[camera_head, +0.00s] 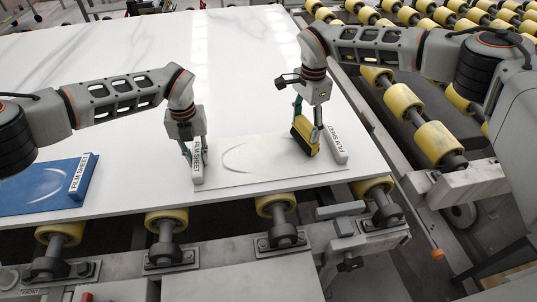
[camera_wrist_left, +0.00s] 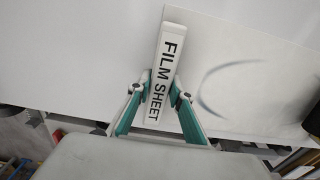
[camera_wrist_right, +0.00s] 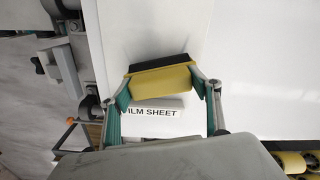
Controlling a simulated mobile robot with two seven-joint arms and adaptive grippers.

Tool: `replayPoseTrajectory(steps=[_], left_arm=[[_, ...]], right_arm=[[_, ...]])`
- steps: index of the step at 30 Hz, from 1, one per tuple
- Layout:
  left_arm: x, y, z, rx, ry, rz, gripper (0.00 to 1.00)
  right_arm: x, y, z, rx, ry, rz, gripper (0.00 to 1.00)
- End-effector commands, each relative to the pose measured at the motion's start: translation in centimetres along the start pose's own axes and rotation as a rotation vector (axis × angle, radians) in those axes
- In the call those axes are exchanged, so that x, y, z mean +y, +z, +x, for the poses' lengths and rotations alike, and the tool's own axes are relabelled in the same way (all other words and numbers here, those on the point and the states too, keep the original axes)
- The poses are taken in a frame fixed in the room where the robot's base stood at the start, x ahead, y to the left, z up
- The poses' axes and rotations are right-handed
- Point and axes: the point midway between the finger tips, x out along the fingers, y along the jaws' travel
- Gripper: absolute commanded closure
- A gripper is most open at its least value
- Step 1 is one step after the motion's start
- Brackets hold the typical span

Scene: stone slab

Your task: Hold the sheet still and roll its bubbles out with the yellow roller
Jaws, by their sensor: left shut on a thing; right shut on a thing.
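The white film sheet (camera_head: 265,172) lies on the slab, with a label bar reading FILM SHEET at each end. A curved bubble mark (camera_head: 238,158) shows on its left half; it also shows in the left wrist view (camera_wrist_left: 222,88). My left gripper (camera_head: 190,158) is shut on the sheet's left bar (camera_head: 198,163), with a finger on each side in the left wrist view (camera_wrist_left: 160,92). My right gripper (camera_head: 306,125) is shut on the yellow roller (camera_head: 304,136), seen between its fingers in the right wrist view (camera_wrist_right: 161,82). The roller is near the sheet's right bar (camera_head: 334,145). Contact with the sheet is unclear.
A blue sheet (camera_head: 30,190) with its own FILM SHEET bar lies at the left of the white slab (camera_head: 130,60). Yellow conveyor rollers (camera_head: 437,143) and metal rails run beyond the slab's right and front edges. The slab behind the sheet is clear.

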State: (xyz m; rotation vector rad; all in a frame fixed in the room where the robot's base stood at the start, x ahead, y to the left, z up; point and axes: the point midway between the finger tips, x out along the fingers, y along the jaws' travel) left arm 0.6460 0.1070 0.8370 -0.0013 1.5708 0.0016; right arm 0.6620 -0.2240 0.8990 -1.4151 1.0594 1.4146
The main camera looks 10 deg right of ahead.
Motion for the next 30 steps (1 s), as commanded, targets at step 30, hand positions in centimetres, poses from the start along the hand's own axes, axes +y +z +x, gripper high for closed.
replayPoseTrajectory(steps=[30], left_arm=[[0.0, 0.0, 0.0, 0.0, 0.0, 0.0, 1.0]], right_arm=[[-0.8, 2.9, 0.4, 0.0, -0.001, 0.0, 0.55]])
